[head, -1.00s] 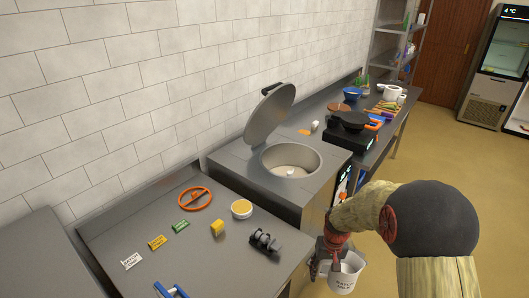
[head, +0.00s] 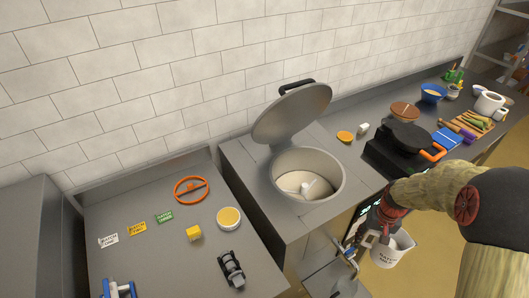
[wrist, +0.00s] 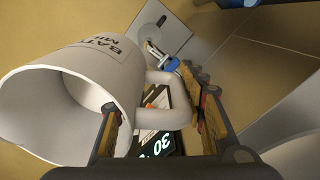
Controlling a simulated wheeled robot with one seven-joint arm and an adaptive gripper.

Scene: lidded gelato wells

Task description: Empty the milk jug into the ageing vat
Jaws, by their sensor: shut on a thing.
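The white milk jug (head: 391,250), with dark lettering on its side, hangs upright or nearly so in front of the counter, right of the vat's front. My gripper (head: 366,234) is shut on its handle. The wrist view shows the handle (wrist: 155,116) between the fingers and the jug's wide mouth (wrist: 45,112) at left; whether milk is inside is unclear. The ageing vat (head: 331,190) is a round steel well in the counter. Its lid (head: 292,112) stands tilted up on the wall side. Pale liquid and a white hub (head: 306,187) show inside. The jug is outside and below the rim.
A tap (head: 346,254) sticks out from the vat's front, close to the jug. A black appliance (head: 402,145) stands right of the vat.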

